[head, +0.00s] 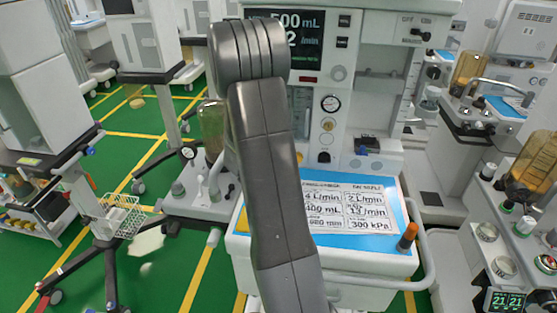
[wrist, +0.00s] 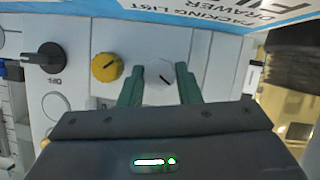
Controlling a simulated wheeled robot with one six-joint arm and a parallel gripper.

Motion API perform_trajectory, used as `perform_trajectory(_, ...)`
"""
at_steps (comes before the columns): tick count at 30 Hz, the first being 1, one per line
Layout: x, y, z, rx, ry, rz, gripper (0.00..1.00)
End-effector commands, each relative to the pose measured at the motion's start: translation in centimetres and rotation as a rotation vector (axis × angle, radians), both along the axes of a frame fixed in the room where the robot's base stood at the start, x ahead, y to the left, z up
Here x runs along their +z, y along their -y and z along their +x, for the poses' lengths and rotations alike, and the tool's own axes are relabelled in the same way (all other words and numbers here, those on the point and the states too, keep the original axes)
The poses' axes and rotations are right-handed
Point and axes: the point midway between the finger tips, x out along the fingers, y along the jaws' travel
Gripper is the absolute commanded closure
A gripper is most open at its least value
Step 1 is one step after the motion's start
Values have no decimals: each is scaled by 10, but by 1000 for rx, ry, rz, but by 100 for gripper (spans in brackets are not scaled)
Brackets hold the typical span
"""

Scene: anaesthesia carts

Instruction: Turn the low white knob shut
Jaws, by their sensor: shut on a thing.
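In the wrist view, the white knob (wrist: 160,88) sits on the pale panel with a dark pointer mark on its face. My gripper (wrist: 160,69) has one green finger on each side of it and is shut on it. The mark runs slantwise across the knob's face. In the head view my arm covers the middle of the cart, and the gripper and this knob are hidden behind it.
In the wrist view, a yellow knob (wrist: 107,67) is close to the left finger, and a black knob (wrist: 50,58) is further left. A blue-edged printed card (wrist: 215,12) lies above. In the head view, the cart's white rail (head: 428,262) curves at the front right.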

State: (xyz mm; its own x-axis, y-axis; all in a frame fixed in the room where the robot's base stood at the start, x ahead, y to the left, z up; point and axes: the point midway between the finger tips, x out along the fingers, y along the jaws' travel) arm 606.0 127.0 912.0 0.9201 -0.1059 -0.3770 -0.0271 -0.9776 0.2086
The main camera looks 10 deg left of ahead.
Motion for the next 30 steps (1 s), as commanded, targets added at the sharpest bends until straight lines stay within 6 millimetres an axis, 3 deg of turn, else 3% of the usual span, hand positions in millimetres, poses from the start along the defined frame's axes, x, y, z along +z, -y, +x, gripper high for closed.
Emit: perform_trajectory(30, -7, 6, 1, 0, 5, 735, 92)
